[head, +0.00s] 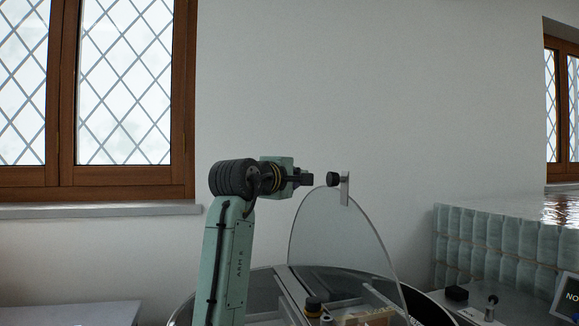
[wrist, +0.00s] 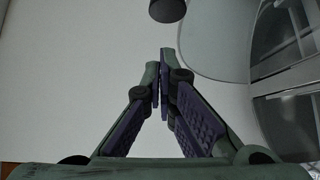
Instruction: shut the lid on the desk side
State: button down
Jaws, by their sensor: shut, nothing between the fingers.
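A clear, half-round lid (head: 345,240) stands raised, tilted up from a round tank (head: 430,300). A black knob (head: 332,180) sits on a metal bracket at its upper edge. My gripper (head: 309,179) is shut and empty, just left of the knob at about its height, with a small gap showing between them. In the wrist view the closed fingertips (wrist: 164,56) point toward the knob (wrist: 167,9), which is cut by the top edge. Part of the clear lid (wrist: 215,40) shows to the right of the fingertips. The lid's lower edge is partly hidden.
A bench (head: 440,292) with small items and a dark sign (head: 567,298) is at right. A pale surface (head: 70,314) is at lower left.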

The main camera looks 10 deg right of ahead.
jog(key=shift+w+d+f+p, duration=0.1)
jog(key=shift+d+p, duration=0.45)
jog(key=shift+d, duration=1.45)
